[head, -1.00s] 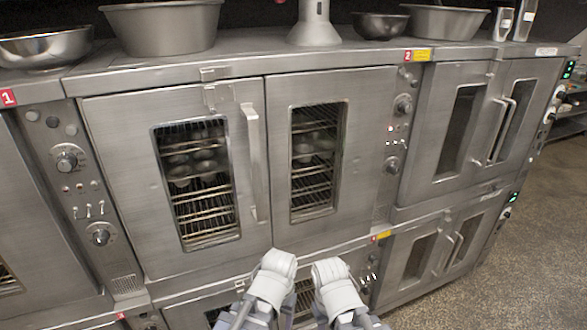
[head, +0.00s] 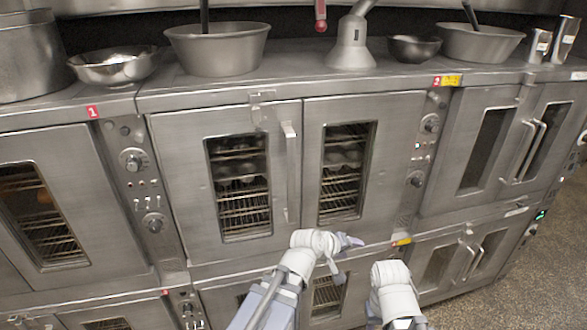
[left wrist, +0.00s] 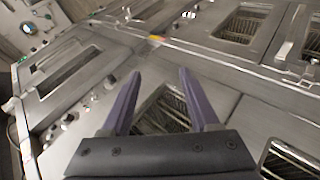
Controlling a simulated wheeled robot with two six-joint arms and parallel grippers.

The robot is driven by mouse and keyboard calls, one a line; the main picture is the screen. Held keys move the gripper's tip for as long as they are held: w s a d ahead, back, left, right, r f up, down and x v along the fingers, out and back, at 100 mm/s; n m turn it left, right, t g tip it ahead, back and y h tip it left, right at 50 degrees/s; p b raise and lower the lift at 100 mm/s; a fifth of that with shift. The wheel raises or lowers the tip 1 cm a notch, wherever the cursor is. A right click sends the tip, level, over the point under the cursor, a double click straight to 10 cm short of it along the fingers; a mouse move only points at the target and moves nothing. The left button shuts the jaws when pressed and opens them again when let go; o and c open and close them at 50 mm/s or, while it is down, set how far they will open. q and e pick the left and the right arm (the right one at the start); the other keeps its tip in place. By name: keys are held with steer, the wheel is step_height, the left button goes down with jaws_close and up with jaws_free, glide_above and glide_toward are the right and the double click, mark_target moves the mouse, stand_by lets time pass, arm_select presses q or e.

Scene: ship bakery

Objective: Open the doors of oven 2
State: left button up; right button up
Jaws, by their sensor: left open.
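Oven 2 is the middle upper oven, beside the red 2 tag (head: 437,81). Its left door (head: 180,165) and right door (head: 385,150) are both shut, each with a tall window showing racks. A pale vertical handle (head: 291,175) stands at the seam where the doors meet. My left gripper (head: 350,241) is in front of the right door's lower edge, below and right of the handle. In the left wrist view its purple fingers (left wrist: 158,75) are spread, with nothing between them and oven fronts beyond. My right forearm shows at the bottom; its fingers do not show.
Oven 2's control panel (head: 420,160) is right of its doors. Oven 1 (head: 60,210) is at the left, and another double-door oven (head: 480,150) is at the right. Lower ovens (head: 435,275) sit beneath. Bowls (head: 217,50) stand on top. Speckled floor (head: 535,265) is clear at the right.

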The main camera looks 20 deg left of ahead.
arm_select(q)
steer(key=w+a+r+n+t+y, duration=0.1)
steer(key=w+r+n+t, duration=0.2)
steer(key=r+n+t, duration=0.3)
steer(key=w+a+r+n+t+y, duration=0.1)
steer(key=w+a+r+n+t, duration=0.2)
steer(key=r+n, duration=0.5)
steer(key=s+a+n+g+y, duration=0.1)
steer(key=a+n+y, duration=0.5)
steer(key=n, duration=0.5)
steer(key=s+a+r+n+g+y, duration=0.1)
steer(key=s+a+n+y, duration=0.1)
steer(key=a+n+y, duration=0.4)
steer(key=n, duration=0.5)
steer(key=shift+s+y, duration=0.25)
steer(key=shift+y, duration=0.15)
steer(key=shift+w, duration=0.1)
